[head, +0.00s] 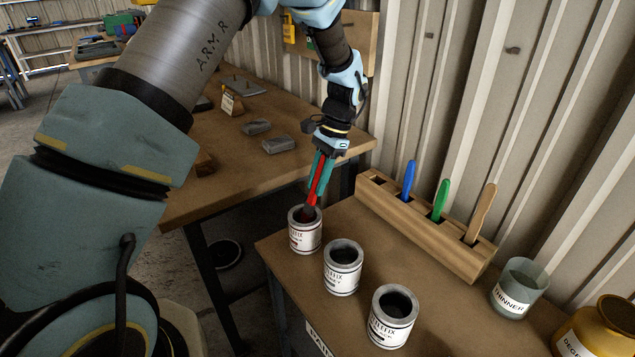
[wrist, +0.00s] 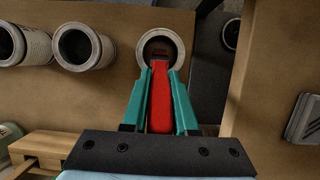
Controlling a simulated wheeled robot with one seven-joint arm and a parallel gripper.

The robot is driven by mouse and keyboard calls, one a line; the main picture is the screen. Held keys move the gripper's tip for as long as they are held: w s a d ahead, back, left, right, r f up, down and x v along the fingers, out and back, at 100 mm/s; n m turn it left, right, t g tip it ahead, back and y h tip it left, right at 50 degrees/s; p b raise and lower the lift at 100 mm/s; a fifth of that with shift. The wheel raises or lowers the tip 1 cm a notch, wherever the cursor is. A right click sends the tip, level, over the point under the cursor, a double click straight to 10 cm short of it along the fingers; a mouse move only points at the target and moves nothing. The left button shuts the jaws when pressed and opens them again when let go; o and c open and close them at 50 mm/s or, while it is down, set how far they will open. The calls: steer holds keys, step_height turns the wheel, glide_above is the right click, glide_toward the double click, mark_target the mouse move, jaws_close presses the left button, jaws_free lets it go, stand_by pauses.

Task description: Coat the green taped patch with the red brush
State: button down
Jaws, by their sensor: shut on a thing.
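The red brush (head: 318,180) is held upright in my gripper (head: 323,163), whose teal fingers are shut on its handle. Its lower end is at the mouth of the leftmost paint can (head: 305,236), and the bristles are hidden inside or behind the rim. In the wrist view the red handle (wrist: 161,98) lies between the two fingers (wrist: 161,85) and points into the open can (wrist: 147,48). I cannot make out a green taped patch in either view.
Two more open cans, a middle one (head: 343,273) and a right one (head: 391,322), stand nearby. A wooden rack (head: 420,232) holds blue (head: 409,180), green (head: 441,200) and tan (head: 481,212) handles. A thinner cup (head: 519,288) stands right. Grey blocks (head: 281,145) lie on the workbench (head: 225,165) behind.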

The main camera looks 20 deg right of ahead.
steer(key=shift+r+p, duration=1.9)
steer(key=shift+r, duration=0.9)
steer(key=shift+f, duration=0.1)
